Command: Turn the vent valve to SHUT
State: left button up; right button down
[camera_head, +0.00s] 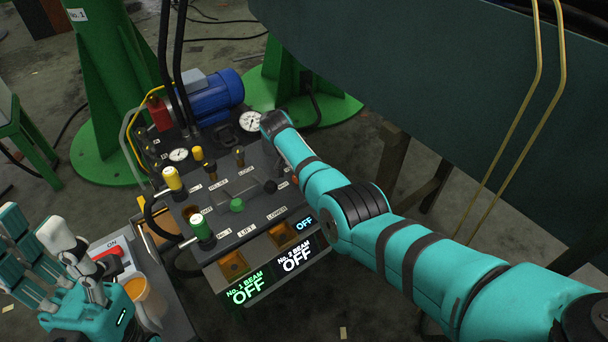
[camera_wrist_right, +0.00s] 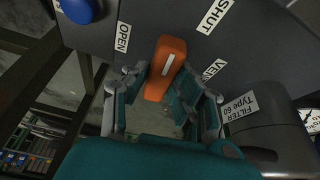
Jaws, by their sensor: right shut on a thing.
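The vent valve's orange handle (camera_wrist_right: 166,68) shows in the right wrist view on the dark panel face, with OPEN, SHUT and VENT labels around it. My right gripper (camera_wrist_right: 160,95) has a finger on each side of the handle and is shut on it. I cannot tell exactly which label the handle points to. In the head view the valve and my right gripper are hidden beyond the end of my right arm, at the unit's far right side. My left gripper (camera_head: 36,228) is open and empty at the lower left.
The control panel (camera_head: 250,220) carries several knobs and levers, including a green-topped one (camera_head: 201,228) and a yellow-topped one (camera_head: 172,179). A blue motor (camera_head: 216,97) stands behind. A red switch (camera_head: 108,262) is beside my left gripper. A blue knob (camera_wrist_right: 84,8) is near the OPEN label.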

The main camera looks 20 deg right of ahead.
jog(key=shift+f+m+b, duration=0.1)
jog(key=shift+m+b, duration=0.4)
jog(key=shift+b, duration=0.15)
jog(key=shift+g, duration=0.3)
jog(key=c, duration=1.1)
grip_release()
